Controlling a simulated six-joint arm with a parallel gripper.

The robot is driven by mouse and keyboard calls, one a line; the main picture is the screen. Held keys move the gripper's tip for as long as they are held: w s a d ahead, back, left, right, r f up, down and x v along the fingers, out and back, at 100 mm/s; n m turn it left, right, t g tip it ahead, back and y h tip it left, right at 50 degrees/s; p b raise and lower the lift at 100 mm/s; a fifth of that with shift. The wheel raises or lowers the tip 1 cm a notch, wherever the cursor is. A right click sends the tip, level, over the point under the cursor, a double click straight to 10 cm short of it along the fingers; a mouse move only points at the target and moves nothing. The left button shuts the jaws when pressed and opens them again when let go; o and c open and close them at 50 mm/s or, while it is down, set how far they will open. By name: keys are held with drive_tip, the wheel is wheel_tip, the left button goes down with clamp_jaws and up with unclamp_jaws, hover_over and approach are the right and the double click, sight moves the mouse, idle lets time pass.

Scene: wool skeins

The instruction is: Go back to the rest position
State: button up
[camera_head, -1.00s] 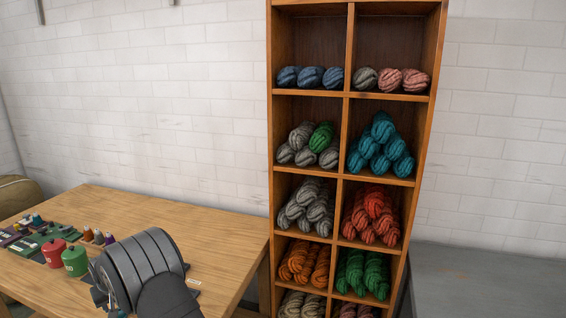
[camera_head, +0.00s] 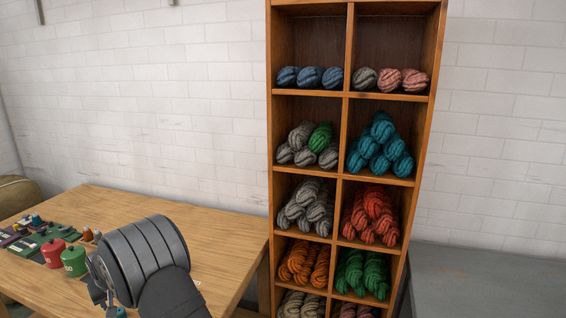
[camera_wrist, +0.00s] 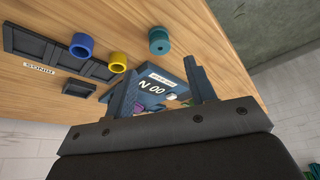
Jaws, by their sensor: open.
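My gripper (camera_wrist: 158,95) shows in the wrist view with its two fingers apart and nothing held between them. Beyond the fingers lies a dark blue labelled box or tray (camera_wrist: 155,86) on the wooden table. In the head view my dark arm covers part of the table's front, and the fingers are hidden there. The wooden shelf (camera_head: 345,140) stands right of my arm with wool skeins in its compartments. One green skein (camera_head: 321,137) lies among grey skeins (camera_head: 301,136) in a left compartment. Teal skeins (camera_head: 381,150) fill the compartment beside it.
The table (camera_head: 205,232) carries a red canister (camera_head: 53,254), a green canister (camera_head: 74,261) and small spools at the left. The wrist view shows yellow (camera_wrist: 118,62), blue (camera_wrist: 81,46) and teal (camera_wrist: 159,41) round pieces. The table's right part is bare. A grey surface (camera_head: 480,285) lies right of the shelf.

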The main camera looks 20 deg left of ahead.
sight(120, 312)
drive_tip(key=v, duration=0.5)
drive_tip(key=x, duration=1.1)
drive_tip(key=shift+f, duration=0.25)
drive_tip(key=shift+w+a, duration=0.1)
drive_tip(key=shift+a, duration=0.15)
wheel_tip(120, 312, up, 4)
drive_tip(key=shift+d+f, duration=0.1)
drive_tip(key=shift+f, duration=0.15)
drive_tip(key=w+d+r, duration=0.6)
drive_tip(key=d+r, duration=0.1)
drive_tip(key=d, duration=0.3)
drive_tip(key=w+d+f+m+t+h, duration=0.1)
drive_tip(key=w+d+m, duration=0.1)
drive_tip(key=w+d, duration=0.7)
drive_tip(key=w+d+f+m, duration=0.25)
drive_tip(key=w+d, duration=0.35)
drive_tip(key=d, duration=0.7)
drive_tip(key=w+d+f+m+h, duration=0.1)
drive_tip(key=w+d+m, duration=0.1)
drive_tip(key=d, duration=1.2)
drive_tip(key=w+d+f+m+t+h, duration=0.1)
drive_tip(key=w+d+m, duration=0.1)
drive_tip(key=d, duration=1.2)
drive_tip(key=shift+d+m, duration=0.3)
drive_tip(key=shift+m, duration=0.55)
drive_tip(key=shift+w+f, duration=0.15)
